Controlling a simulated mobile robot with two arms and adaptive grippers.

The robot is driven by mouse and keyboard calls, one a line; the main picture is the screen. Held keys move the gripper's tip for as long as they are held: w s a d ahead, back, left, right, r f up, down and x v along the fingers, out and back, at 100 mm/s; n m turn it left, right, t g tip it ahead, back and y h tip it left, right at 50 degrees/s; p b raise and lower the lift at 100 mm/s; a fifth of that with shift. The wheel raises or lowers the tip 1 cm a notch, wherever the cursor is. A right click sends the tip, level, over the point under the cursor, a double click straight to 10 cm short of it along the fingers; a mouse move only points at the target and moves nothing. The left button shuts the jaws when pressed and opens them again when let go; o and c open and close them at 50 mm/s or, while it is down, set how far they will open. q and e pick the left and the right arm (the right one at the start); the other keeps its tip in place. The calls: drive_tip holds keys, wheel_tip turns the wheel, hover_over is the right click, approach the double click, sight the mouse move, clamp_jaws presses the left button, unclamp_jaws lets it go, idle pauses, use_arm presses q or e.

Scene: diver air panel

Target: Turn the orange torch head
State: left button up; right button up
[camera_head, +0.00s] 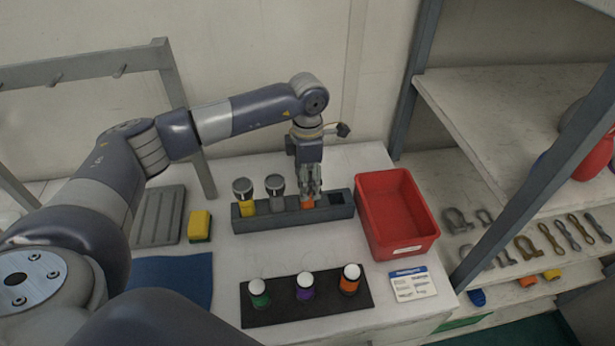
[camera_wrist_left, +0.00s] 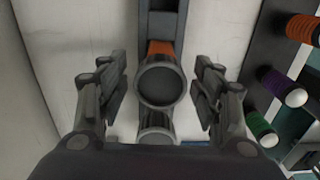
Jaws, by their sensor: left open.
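The orange torch (camera_head: 307,203) stands upright in a dark rack (camera_head: 334,211), mostly hidden behind my gripper in the head view. In the left wrist view its round dark grey head (camera_wrist_left: 160,84) faces the camera, with an orange body (camera_wrist_left: 160,47) showing behind it. My left gripper (camera_head: 310,188) points down over this torch. In the left wrist view the open fingers (camera_wrist_left: 160,92) stand on either side of the head, with a gap on both sides. My right gripper is not in view.
A yellow torch (camera_head: 246,206) and a grey torch (camera_head: 276,202) stand left of it in the rack. A red bin (camera_head: 405,236) is close on the right. A black mat (camera_head: 328,298) with green, purple and orange white-topped items lies in front.

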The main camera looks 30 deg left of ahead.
use_arm(q)
drive_tip(key=c, duration=1.1)
drive_tip(key=shift+f+m+b, duration=0.2)
drive_tip(key=shift+m+b, duration=0.4)
drive_tip(key=shift+b, duration=0.5)
drive_tip(key=shift+r+m+b, duration=0.2)
drive_tip(key=shift+m+b, duration=0.4)
drive_tip(key=shift+b, duration=0.05)
drive_tip(key=o, duration=1.1)
